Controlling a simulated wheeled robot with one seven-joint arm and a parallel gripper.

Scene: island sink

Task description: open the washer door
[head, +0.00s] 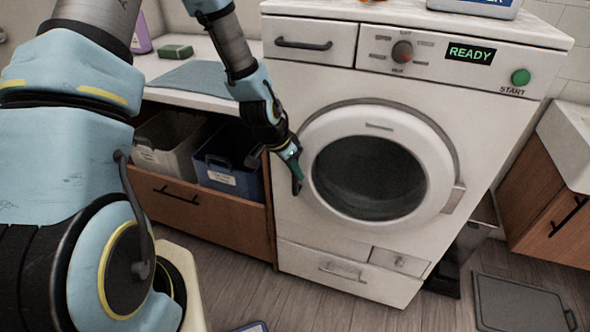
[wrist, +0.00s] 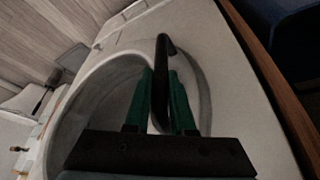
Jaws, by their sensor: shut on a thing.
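The white washer (head: 310,88) stands in the middle of the head view, its display reading READY. Its round door (head: 432,160) has a dark glass window and a hinge at the right edge. The door looks closed or nearly so; I cannot tell if there is a small gap. My gripper (head: 294,168) is at the door's left edge. In the wrist view its green fingers (wrist: 161,98) stand on both sides of the black door handle (wrist: 163,52), shut on it. In the head view the gripper mostly hides the handle.
Left of the washer, a wooden cabinet (head: 192,203) holds a grey bin (head: 160,150) and a blue bin (head: 232,178). A dark bin (head: 482,225) and a grey mat-like object (head: 520,305) are on the right. The floor in front of the door shows clear.

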